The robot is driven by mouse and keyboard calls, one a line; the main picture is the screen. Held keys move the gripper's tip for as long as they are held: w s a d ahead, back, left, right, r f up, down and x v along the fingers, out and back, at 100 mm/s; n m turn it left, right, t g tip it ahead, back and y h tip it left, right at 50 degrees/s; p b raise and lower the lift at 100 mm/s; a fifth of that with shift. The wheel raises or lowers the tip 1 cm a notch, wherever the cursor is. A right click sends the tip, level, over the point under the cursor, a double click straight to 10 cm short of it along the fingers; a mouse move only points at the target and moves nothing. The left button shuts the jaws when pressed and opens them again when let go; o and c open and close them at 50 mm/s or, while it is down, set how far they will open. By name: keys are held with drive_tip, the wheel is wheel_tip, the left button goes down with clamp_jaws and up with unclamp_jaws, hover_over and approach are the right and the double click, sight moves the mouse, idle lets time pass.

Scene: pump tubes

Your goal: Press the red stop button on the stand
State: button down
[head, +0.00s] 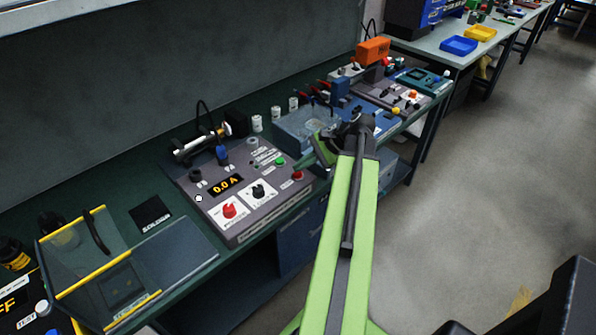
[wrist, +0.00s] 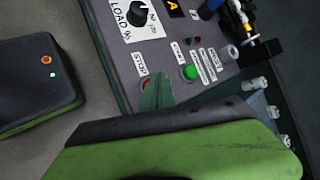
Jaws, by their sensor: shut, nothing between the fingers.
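The grey stand (head: 245,215) is a sloped panel on the green bench, with a display reading 0.0 A. Its red stop button (head: 297,175) is at the panel's right edge, near a green button (head: 280,162). In the wrist view the stop button (wrist: 146,84) shows only as a red sliver beside the STOP label, partly covered by my gripper. My gripper (head: 318,160) is shut and empty, just right of the button in the head view. In the wrist view its green fingertips (wrist: 158,78) overlap the button. I cannot tell whether they touch it.
A red knob (head: 229,210) and a black load knob (head: 258,192) sit on the panel. A clear yellow-edged guard (head: 100,265) stands at the left. A blue-grey unit (head: 300,125) with a clear cover stands behind my gripper.

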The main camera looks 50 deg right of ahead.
sight(301, 173)
drive_tip(key=shift+r, duration=0.35)
wheel_tip(301, 173, up, 5)
drive_tip(key=p, duration=0.5)
drive_tip(key=shift+r, duration=0.15)
idle(0.5)
